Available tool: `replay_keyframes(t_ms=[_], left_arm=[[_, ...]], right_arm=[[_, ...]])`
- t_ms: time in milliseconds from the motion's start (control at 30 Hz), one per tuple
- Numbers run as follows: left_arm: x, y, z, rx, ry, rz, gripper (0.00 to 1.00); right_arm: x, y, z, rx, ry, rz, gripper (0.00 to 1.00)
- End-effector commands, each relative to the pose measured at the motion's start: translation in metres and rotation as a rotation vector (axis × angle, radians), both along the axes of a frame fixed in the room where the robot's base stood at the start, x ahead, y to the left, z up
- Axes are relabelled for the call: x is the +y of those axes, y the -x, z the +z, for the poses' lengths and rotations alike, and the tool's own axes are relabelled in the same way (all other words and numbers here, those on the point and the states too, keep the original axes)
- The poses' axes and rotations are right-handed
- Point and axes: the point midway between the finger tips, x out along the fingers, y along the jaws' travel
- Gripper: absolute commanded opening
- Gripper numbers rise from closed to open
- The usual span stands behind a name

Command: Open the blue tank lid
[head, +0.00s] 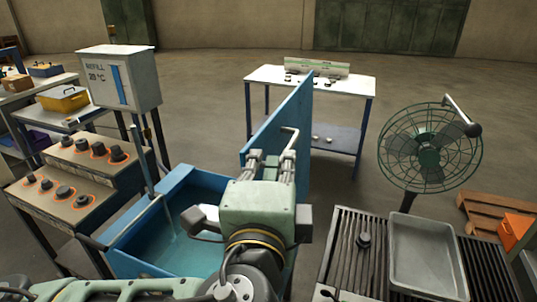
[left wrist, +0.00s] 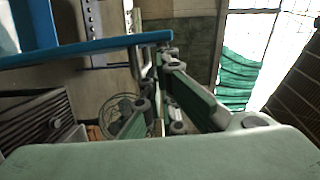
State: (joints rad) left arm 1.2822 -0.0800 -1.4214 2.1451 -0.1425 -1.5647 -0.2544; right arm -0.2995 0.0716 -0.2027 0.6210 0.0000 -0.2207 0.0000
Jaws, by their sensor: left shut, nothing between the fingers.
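The blue tank (head: 178,190) stands left of centre in the head view, with greenish water inside. Its blue lid (head: 285,115) stands raised, roughly upright, along the tank's right side, so the tank is open at the top. A pale bent handle (head: 291,137) shows at the lid's right face. My left gripper (head: 272,160) is in front of the lid, close to the handle, with its fingers shut and empty. In the left wrist view the gripper (left wrist: 160,75) shows below a blue edge (left wrist: 90,48), likely the lid. Whether they touch cannot be told. My right gripper is not in view.
A refill box (head: 120,78) and knob panels (head: 85,165) stand left of the tank. A white table (head: 350,84) is behind. A fan (head: 430,148) and a slatted bench with a grey tray (head: 428,285) are at right.

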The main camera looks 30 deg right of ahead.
Motion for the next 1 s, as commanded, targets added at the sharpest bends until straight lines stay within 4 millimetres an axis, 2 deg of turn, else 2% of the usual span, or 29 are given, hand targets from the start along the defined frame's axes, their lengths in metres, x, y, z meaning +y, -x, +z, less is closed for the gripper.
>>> replay_keyframes(t_ms=[133, 467, 567, 800, 1000], left_arm=[[0.000, 0.002, 0.000, 0.000, 0.000, 0.000, 0.00], [0.005, -0.005, -0.001, 0.012, 0.008, 0.003, 0.00], [0.017, -0.020, -0.002, 0.043, 0.031, 0.008, 0.00], [0.061, -0.071, -0.006, 0.145, 0.116, 0.010, 0.00], [0.079, -0.092, -0.009, 0.190, 0.161, 0.004, 0.00]], right_arm=[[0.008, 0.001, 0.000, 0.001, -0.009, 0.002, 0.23], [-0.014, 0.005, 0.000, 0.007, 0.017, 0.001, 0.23], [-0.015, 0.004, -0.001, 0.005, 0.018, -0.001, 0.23], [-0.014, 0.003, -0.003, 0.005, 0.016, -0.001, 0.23], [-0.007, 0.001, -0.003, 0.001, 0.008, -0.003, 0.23]])
